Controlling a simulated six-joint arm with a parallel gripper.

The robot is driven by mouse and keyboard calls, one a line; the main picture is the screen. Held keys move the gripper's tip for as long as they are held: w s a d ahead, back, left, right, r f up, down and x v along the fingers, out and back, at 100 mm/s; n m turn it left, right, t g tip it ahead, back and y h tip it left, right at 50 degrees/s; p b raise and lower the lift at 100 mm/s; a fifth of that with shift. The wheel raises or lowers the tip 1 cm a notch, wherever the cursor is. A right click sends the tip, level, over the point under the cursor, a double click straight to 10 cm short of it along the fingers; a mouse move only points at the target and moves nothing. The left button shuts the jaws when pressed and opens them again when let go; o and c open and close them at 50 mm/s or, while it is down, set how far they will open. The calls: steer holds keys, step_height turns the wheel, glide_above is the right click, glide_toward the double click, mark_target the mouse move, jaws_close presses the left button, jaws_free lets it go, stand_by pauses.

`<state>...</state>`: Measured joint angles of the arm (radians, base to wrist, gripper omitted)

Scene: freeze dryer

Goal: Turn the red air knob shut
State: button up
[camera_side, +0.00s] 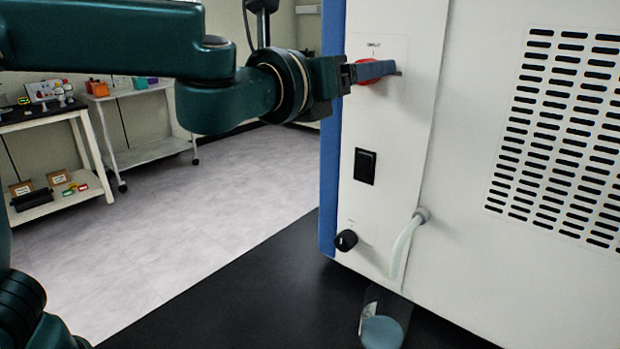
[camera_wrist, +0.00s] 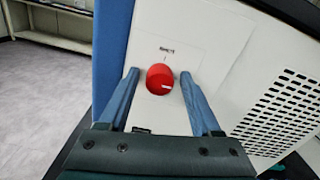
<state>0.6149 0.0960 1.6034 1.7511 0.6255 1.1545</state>
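The red air knob (camera_side: 366,80) is on the upper part of the dryer's white side panel. In the side view it is partly hidden behind a blue finger of my gripper (camera_side: 376,70). In the wrist view the round red knob (camera_wrist: 158,74) shows between the two blue fingers of my gripper (camera_wrist: 160,76), which are spread with one on each side. A gap shows between each finger and the knob, so the gripper is open and holds nothing. A short white mark on the knob lies to the lower right of its face. Small print is above the knob.
Below the knob on the panel are a black switch (camera_side: 365,166) and a small black knob (camera_side: 346,240). A pale hose (camera_side: 402,246) hangs down to a clear beaker (camera_side: 383,325) on the black bench (camera_side: 255,290). A vent grille (camera_side: 562,135) is to the right.

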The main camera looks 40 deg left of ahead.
jaws_close()
steer(key=shift+n, duration=0.3)
steer(key=shift+a+f+n, duration=0.1)
steer(key=shift+n, duration=4.2)
steer(key=shift+a+f+n, duration=0.1)
steer(key=shift+n, duration=4.2)
steer(key=shift+o, duration=1.6)
jaws_free()
